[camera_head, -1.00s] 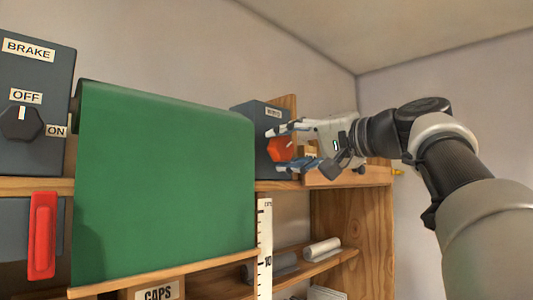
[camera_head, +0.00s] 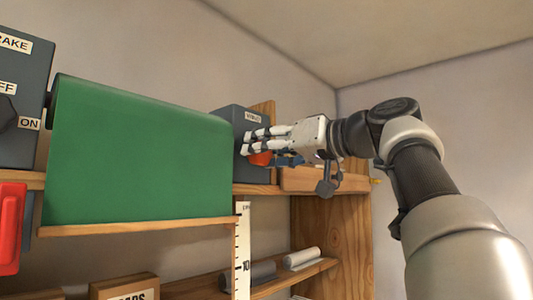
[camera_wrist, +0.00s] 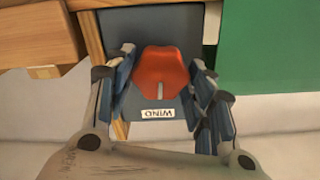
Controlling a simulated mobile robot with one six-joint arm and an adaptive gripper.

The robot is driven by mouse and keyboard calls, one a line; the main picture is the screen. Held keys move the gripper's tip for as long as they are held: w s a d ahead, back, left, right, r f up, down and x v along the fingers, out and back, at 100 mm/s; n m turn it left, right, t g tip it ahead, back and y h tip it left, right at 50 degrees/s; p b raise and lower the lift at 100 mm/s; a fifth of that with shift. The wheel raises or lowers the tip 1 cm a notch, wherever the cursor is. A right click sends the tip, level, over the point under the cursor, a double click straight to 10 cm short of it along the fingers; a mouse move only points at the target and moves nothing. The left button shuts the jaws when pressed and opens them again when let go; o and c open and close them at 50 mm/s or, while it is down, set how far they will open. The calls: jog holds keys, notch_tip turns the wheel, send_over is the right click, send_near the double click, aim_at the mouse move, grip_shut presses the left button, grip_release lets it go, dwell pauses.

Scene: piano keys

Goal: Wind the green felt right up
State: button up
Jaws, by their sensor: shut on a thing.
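The green felt (camera_head: 140,155) hangs from a roller on the left in the head view, with a wooden bar (camera_head: 130,228) along its lower edge. Its right part also shows in the wrist view (camera_wrist: 270,45). The orange-red winding knob (camera_wrist: 160,72) sits on a dark box (camera_head: 228,125) labelled WIND, right of the felt. My gripper (camera_wrist: 163,85) is shut on this knob, with fingers on both sides of it. In the head view my gripper (camera_head: 252,148) partly hides the knob (camera_head: 261,158).
A white measuring scale (camera_head: 242,250) stands just right of the bar's end. The brake box (camera_head: 22,70) and a red lever (camera_head: 10,225) are cut off at the left. Grey and white rolls (camera_head: 300,258) lie on a lower shelf. A wooden box (camera_head: 125,287) is below the felt.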

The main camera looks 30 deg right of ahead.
jog(key=shift+n, duration=0.6)
jog(key=o, duration=1.1)
jog(key=shift+c, duration=0.2)
jog(key=v, duration=1.2)
